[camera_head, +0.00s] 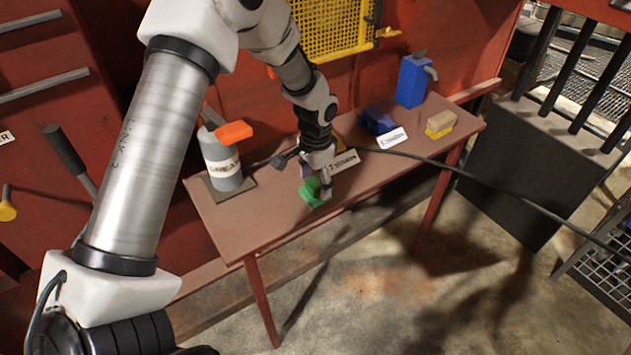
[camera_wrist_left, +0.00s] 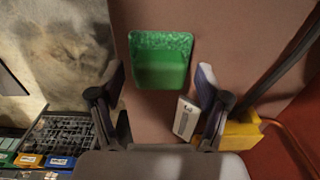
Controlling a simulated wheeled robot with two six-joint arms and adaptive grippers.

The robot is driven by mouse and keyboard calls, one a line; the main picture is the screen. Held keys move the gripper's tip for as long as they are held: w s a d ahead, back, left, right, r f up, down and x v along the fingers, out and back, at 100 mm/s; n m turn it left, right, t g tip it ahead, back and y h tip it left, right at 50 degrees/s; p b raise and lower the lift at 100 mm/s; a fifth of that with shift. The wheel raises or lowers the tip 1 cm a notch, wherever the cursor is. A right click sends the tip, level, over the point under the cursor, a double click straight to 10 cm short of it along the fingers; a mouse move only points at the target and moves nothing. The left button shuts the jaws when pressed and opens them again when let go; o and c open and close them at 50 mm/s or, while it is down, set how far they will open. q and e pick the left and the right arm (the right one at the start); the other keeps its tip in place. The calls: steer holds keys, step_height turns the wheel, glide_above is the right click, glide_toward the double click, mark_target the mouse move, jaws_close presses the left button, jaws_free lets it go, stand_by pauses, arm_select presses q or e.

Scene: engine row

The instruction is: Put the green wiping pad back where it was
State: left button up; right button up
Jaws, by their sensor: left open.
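The green wiping pad (camera_head: 312,192) lies on the reddish-brown table (camera_head: 250,225) near its front edge. In the left wrist view the pad (camera_wrist_left: 160,60) shows a speckled edge band and a smoother green part. My left gripper (camera_head: 325,188) is low over the table, right at the pad, and hides part of it in the head view. In the left wrist view its two fingers (camera_wrist_left: 160,80) are spread wide, with the pad between and just beyond them. I cannot tell whether they touch it. My right gripper is not in view.
A white label (camera_head: 345,161) and a yellow thing (camera_wrist_left: 240,132) sit close behind my gripper. A grease can (camera_head: 222,165) stands left. A dark blue object (camera_head: 377,120), a second label (camera_head: 392,138), a yellow block (camera_head: 440,125) and a blue can (camera_head: 412,82) stand right. A dark cable (camera_head: 430,159) crosses the table.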

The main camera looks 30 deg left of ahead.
mark_target(316, 182)
arm_select(q)
step_height(316, 182, up, 12)
